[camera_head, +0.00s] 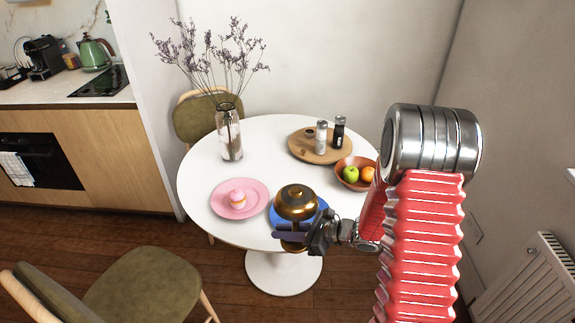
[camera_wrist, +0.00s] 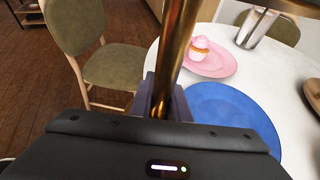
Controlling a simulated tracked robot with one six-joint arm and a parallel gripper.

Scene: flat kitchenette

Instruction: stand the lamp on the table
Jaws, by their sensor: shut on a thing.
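A brass lamp with a domed dark-gold shade (camera_head: 296,202) is held upright by my gripper (camera_head: 290,236) in the head view. In the wrist view its brass stem (camera_wrist: 178,50) stands between the shut fingers (camera_wrist: 165,100). In the head view the lamp overlaps the blue plate and the near edge of the round white table (camera_head: 200,190).
A blue plate (camera_wrist: 235,115) and a pink plate (camera_head: 228,210) with a cupcake (camera_head: 238,197) lie at the near side. A glass vase (camera_head: 229,135), a wooden board (camera_head: 305,150) with shakers, and a fruit bowl (camera_head: 346,182) stand behind. A green chair (camera_head: 145,285) is front left.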

